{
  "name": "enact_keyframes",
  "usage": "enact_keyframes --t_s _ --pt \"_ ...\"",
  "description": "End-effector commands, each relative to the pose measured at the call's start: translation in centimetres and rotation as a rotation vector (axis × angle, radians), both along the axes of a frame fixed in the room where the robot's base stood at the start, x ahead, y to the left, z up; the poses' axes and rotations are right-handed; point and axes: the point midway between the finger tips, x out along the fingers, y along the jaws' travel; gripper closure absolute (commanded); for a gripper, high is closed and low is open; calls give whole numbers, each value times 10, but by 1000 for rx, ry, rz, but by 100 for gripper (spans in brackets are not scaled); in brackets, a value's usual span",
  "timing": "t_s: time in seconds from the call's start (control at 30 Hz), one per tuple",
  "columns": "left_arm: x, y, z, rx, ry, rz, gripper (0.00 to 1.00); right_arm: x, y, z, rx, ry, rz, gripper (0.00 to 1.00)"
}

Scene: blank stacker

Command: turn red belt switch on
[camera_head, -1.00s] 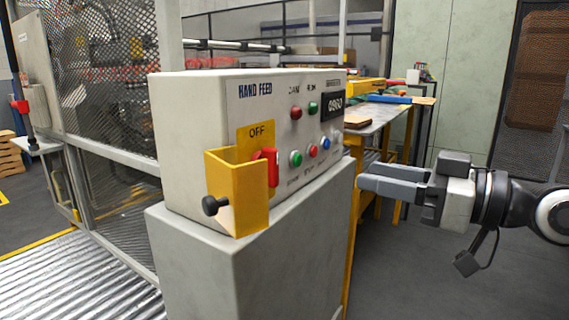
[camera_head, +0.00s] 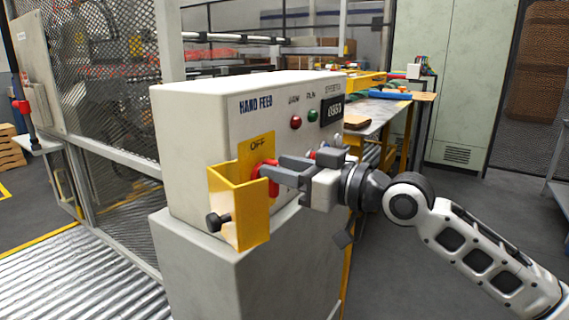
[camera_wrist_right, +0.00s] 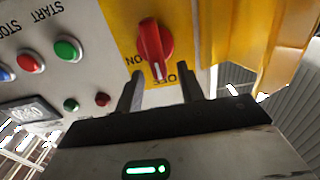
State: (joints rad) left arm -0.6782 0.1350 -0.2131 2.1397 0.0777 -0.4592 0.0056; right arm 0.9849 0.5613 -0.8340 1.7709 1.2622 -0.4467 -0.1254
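The red belt switch (camera_wrist_right: 154,42) is a red rotary knob on a yellow plate marked ON and OFF in the right wrist view; its white pointer line is toward OFF. In the head view the red switch (camera_head: 264,172) shows on the front of the grey control box (camera_head: 200,130), partly behind a yellow guard (camera_head: 240,205). My right gripper (camera_head: 276,172) is at the switch, its fingertips close to the knob. In the right wrist view the two fingers (camera_wrist_right: 160,88) stand apart with the knob just beyond their tips; contact cannot be told. My left gripper is not in view.
The yellow guard with a black knob (camera_head: 216,220) juts out beside the switch. The panel also has a red lamp (camera_head: 296,122), a green lamp (camera_head: 313,116) and a display (camera_head: 332,110). A roller conveyor (camera_head: 60,275) lies at the left. Open floor is at the right.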

Motion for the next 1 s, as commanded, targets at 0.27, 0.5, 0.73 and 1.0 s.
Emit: enact_keyframes --t_s 0.27,0.5,0.73,1.0 --pt "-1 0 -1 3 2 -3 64 1 2 0 0 0 0 62" --pt "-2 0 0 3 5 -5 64 1 2 0 0 0 0 100" --pt "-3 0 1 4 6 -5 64 2 2 0 8 12 0 100" --pt "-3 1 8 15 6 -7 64 4 0 1 72 106 0 100"
